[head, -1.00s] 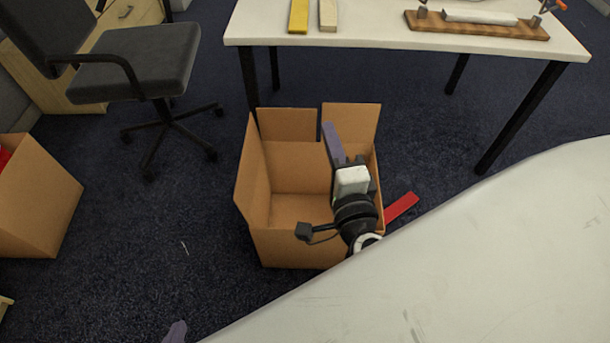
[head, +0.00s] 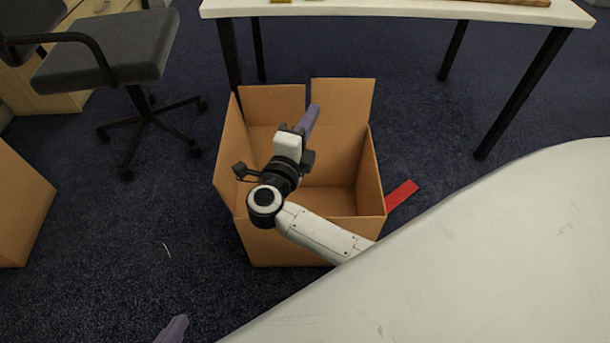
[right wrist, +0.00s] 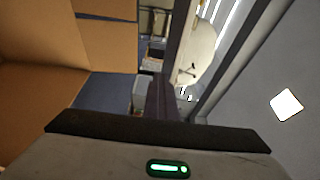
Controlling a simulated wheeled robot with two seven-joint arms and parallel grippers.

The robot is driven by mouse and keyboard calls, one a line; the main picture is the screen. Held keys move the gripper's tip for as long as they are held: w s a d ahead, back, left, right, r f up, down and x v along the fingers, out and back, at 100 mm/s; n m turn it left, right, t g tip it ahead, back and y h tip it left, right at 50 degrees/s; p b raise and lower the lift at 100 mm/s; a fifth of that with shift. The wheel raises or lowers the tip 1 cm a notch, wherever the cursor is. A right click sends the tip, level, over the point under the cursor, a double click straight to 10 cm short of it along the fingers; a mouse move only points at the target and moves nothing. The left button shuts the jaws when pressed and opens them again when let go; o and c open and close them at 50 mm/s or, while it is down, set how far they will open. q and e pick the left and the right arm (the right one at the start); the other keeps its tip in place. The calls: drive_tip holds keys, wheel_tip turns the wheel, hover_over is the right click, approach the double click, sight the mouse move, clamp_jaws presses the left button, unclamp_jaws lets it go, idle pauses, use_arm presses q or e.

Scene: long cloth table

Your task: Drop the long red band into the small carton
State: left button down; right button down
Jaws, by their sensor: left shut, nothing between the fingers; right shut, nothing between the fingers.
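An open brown carton (head: 252,248) stands on the floor, its flaps up. A flat red band (head: 403,194) lies just outside its right wall, apparently on the carpet. Its near end is cut off from sight. My right gripper (head: 311,116) is shut and empty over the carton's opening, pointing to its back side. It also shows in the right wrist view (right wrist: 161,92), with carton cardboard (right wrist: 35,100) to the left. The red band is not seen there. My left gripper (head: 174,328) shows only its tip at the bottom edge, shut and empty, left of the carton.
A second brown carton (head: 22,210) stands at the left edge. An office chair (head: 110,55) is at the upper left. A white table (head: 400,10) with black legs stands behind the carton.

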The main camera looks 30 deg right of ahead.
use_arm(q)
drive_tip(key=shift+d+f+g+b, duration=0.3)
drive_tip(key=shift+f+b, duration=0.05)
drive_tip(key=shift+f, duration=0.05)
use_arm(e)
drive_tip(key=shift+f, duration=0.7)
drive_tip(key=c, duration=2.5)
unclamp_jaws()
drive_tip(key=o, duration=0.5)
drive_tip(key=shift+c, duration=0.2)
drive_tip(key=shift+r, duration=0.1)
